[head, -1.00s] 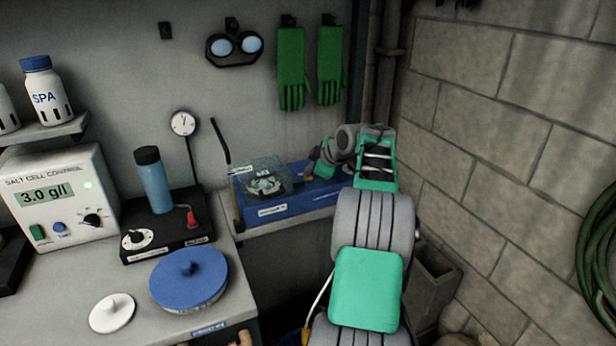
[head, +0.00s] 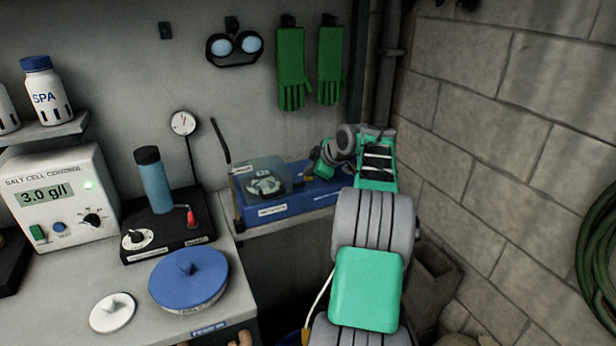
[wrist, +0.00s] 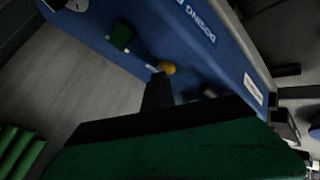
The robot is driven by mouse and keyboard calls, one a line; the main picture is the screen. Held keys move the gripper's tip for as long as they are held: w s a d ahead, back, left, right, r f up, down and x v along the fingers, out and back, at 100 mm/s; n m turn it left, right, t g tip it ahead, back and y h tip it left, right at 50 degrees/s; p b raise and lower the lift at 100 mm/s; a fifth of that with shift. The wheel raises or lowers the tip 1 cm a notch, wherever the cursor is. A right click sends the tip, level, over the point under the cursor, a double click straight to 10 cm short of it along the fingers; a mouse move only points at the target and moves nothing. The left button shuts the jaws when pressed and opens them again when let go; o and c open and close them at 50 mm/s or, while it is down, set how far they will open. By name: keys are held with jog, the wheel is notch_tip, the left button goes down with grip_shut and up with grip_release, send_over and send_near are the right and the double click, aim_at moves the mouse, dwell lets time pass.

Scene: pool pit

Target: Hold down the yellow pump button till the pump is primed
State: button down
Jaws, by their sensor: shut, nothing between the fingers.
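The blue dosing unit (head: 290,207) stands on the bench against the back wall, with a clear cover (head: 262,176) over a round pale part. In the wrist view its blue panel (wrist: 205,60) carries white lettering, and the round yellow button (wrist: 167,67) shows on it. My gripper (wrist: 159,78) is shut and empty, its fingertips at the button's lower left edge in that view. I cannot tell whether they touch it or how far it is pressed. In the head view my gripper (head: 318,172) is at the unit's right part; my wrist hides the button there.
A black base with a blue cylinder (head: 154,180) and a red-handled part stands left of the unit. A pressure gauge (head: 183,123) rises behind it. A blue lid (head: 188,276) lies in front. Green gloves (head: 291,70) hang above. A block wall (head: 500,130) closes the right side.

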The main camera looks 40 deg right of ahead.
aim_at(311, 179)
dwell(0.7)
jog(key=shift+r+p, duration=0.65)
jog(key=shift+r, duration=0.25)
notch_tip(311, 179, up, 5)
jog(key=p, duration=0.3)
